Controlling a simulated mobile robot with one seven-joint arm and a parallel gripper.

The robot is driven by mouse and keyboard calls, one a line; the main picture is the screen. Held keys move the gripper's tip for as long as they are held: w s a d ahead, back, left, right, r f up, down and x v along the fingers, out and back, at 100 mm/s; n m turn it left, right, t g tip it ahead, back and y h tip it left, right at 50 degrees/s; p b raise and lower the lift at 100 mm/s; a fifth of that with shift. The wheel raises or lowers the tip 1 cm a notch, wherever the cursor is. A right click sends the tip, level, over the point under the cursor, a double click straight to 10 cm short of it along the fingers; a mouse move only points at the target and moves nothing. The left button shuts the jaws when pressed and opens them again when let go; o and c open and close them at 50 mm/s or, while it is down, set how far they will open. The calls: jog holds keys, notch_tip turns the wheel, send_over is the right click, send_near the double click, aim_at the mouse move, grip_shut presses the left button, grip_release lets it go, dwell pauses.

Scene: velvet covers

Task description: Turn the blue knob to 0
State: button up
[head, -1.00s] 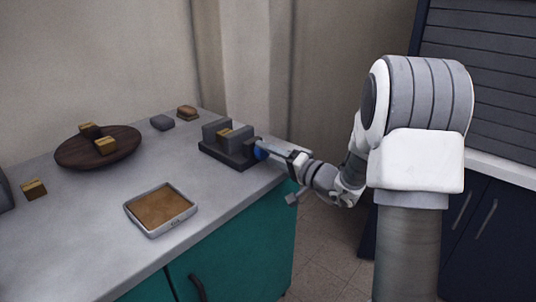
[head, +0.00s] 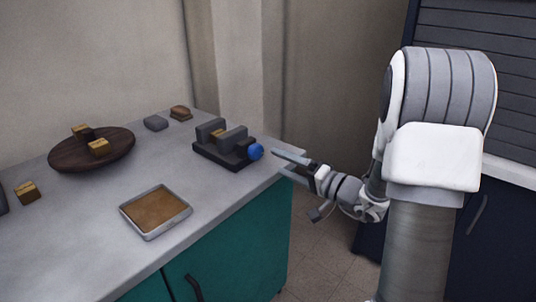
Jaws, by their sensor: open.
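The blue knob (head: 256,152) is a small round ball-like part on the right end of a dark grey device (head: 217,154) with upright blocks. The device stands near the right edge of the counter. My gripper (head: 280,162) is open and empty. Its fingers point left toward the knob, with a small gap between fingertips and knob. The knob's markings and its setting are too small to make out.
The grey counter (head: 90,222) also holds a metal tray (head: 185,212) with a brown inside, a round wooden board (head: 70,158) with several small blocks, a loose block (head: 27,192), a grey block (head: 156,123) and a brown block (head: 181,113). Floor is open right of the counter.

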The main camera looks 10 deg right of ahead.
jog(key=p+v, duration=0.1)
jog(key=v, duration=0.9)
jog(key=m+p, duration=1.2)
jog(key=m, duration=1)
send_near(259, 152)
jog(key=x, duration=0.9)
jog(key=shift+a, duration=0.1)
